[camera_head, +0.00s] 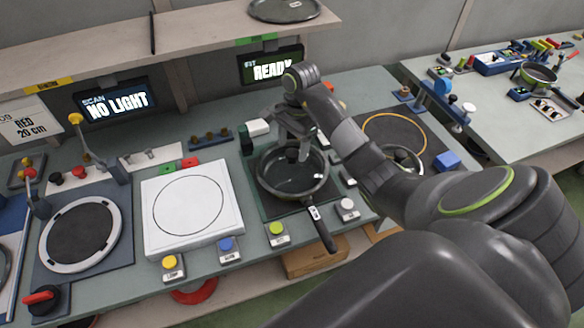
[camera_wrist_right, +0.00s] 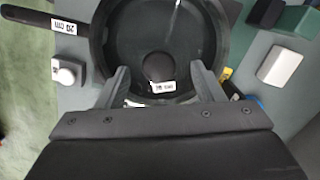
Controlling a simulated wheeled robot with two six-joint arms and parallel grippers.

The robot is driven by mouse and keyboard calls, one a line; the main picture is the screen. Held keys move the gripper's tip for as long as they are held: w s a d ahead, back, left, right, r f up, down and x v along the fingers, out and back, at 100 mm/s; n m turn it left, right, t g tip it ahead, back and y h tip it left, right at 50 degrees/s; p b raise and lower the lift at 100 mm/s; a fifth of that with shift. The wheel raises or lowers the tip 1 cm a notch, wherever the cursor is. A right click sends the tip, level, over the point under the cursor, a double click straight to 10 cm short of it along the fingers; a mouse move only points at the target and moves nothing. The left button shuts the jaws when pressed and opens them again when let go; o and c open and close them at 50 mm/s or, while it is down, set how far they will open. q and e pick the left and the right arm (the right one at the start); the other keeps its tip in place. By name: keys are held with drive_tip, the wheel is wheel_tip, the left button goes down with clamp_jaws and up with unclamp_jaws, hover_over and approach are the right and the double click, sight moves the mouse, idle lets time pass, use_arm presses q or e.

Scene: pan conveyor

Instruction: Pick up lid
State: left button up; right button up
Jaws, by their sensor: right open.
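A dark pan (camera_head: 262,188) sits on a dark station plate, its black handle pointing to the front right with a white tag. A round dark lid with a black knob (camera_head: 292,155) appears to lie on the pan. In the right wrist view the pan rim (camera_wrist_right: 97,40) surrounds the knob (camera_wrist_right: 158,68), which has a small white label below it. My right gripper (camera_head: 293,138) is just above the back part of the pan. In the wrist view its two fingers (camera_wrist_right: 160,85) are apart, with the knob between and beyond them, not gripped. My left gripper is out of view.
A white square plate (camera_head: 158,232) lies left of the pan. Coloured buttons (camera_head: 277,228) line the front. A shelf (camera_head: 130,40) above carries a round dark item (camera_head: 285,9). Another round lid-like item (camera_head: 410,157) is partly behind my right arm. A blue block (camera_head: 447,161) stands right.

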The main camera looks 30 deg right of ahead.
sight(292, 153)
wheel_tip(292, 153, down, 4)
drive_tip(key=shift+s+a+r+b, duration=0.15)
drive_tip(key=shift+r+b, duration=0.1)
drive_tip(key=shift+b, duration=0.85)
drive_tip(key=shift+r, duration=0.1)
clamp_jaws()
